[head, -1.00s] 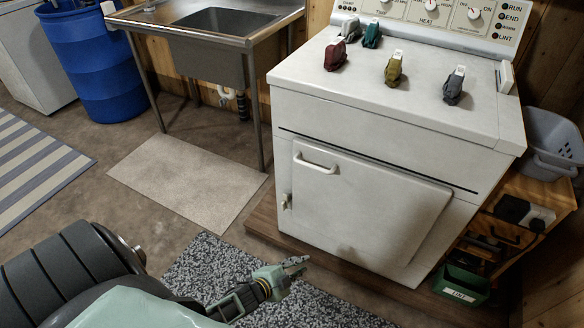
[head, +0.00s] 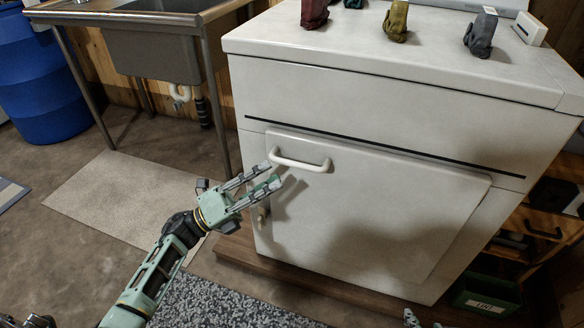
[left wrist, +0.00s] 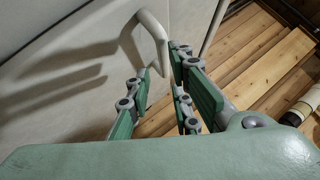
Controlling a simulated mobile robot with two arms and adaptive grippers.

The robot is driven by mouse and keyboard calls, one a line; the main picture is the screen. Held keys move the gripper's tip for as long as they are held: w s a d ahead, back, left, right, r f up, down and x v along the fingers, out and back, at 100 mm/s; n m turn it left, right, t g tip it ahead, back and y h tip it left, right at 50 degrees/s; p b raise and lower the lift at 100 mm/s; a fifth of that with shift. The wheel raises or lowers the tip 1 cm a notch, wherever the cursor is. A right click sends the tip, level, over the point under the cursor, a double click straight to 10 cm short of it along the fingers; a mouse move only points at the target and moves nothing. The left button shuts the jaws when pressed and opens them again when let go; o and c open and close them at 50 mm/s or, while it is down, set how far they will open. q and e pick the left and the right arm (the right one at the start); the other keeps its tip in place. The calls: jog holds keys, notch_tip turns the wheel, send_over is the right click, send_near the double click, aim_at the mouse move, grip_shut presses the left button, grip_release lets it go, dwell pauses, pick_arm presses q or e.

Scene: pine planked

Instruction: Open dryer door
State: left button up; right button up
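The dryer door (head: 370,215) is a white panel on the dryer's front and sits shut. Its white bar handle (head: 300,162) is at the door's upper left. My left gripper (head: 272,174) is open, its fingertips just left of the handle and close to it. In the left wrist view, the handle (left wrist: 157,40) lies ahead with its lower end between the open fingers (left wrist: 160,65); contact is not clear. Only the tips of what seems my right gripper (head: 424,321) show at the bottom edge, low before the dryer.
A small latch (head: 262,216) sits at the door's left edge. Several small sacks, including a grey one (head: 481,34), stand on the dryer top. A sink (head: 150,45) is at left, a wooden shelf (head: 545,225) and green bin (head: 487,297) at right. The floor mat (head: 130,195) is clear.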

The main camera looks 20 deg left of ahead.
aim_at(299, 163)
pick_arm(q)
jog(key=shift+m+g, duration=0.3)
jog(key=shift+m, duration=0.1)
jog(key=x, duration=0.8)
jog(key=shift+s+d+r, duration=0.2)
jog(key=shift+d, duration=0.15)
jog(key=shift+c, duration=0.6)
grip_shut()
